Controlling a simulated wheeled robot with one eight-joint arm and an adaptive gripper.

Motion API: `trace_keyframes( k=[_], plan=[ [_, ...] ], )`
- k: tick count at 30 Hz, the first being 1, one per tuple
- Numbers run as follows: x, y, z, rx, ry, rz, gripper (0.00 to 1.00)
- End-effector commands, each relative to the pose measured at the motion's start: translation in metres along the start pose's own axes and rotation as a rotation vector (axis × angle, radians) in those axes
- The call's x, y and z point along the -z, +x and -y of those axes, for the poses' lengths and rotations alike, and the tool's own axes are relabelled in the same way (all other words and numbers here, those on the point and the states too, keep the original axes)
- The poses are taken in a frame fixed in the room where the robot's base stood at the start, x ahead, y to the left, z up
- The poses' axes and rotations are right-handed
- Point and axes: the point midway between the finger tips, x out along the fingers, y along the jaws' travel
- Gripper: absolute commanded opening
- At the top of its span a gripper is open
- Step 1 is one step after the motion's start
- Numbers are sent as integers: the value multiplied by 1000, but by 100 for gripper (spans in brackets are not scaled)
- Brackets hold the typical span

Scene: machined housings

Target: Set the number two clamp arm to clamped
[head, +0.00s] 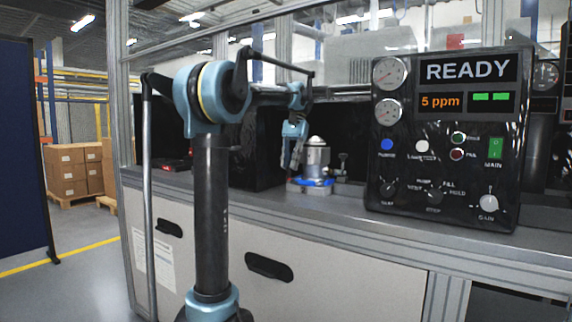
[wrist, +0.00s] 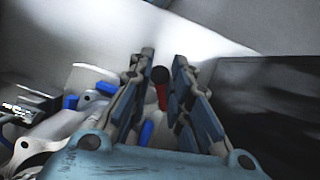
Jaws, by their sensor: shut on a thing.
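My gripper (head: 290,162) is at the left side of a silver machined housing (head: 316,156), which stands on a blue-edged fixture (head: 312,186) on the bench. In the wrist view, my gripper (wrist: 164,68) has its two fingers on either side of a slim red handle (wrist: 162,97) with a black end, and it is shut on this handle. The handle looks like a clamp arm, but no number is readable on it. White and blue fixture parts (wrist: 72,103) show at the left. The handle's lower end is hidden between the fingers.
A black control panel (head: 447,140) reading READY stands to the right on the grey bench top (head: 345,210). A smaller metal clamp-like part (head: 343,165) stands just right of the housing. A dark box-like shape (head: 255,150) is behind and left of the fixture.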

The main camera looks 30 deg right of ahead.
Motion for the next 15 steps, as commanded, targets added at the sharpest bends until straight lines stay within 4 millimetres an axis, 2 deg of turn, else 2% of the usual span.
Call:
trace_keyframes(
  k=[15],
  plan=[
    [2,-1,-1,-18,-50,-3,0]
  ],
)
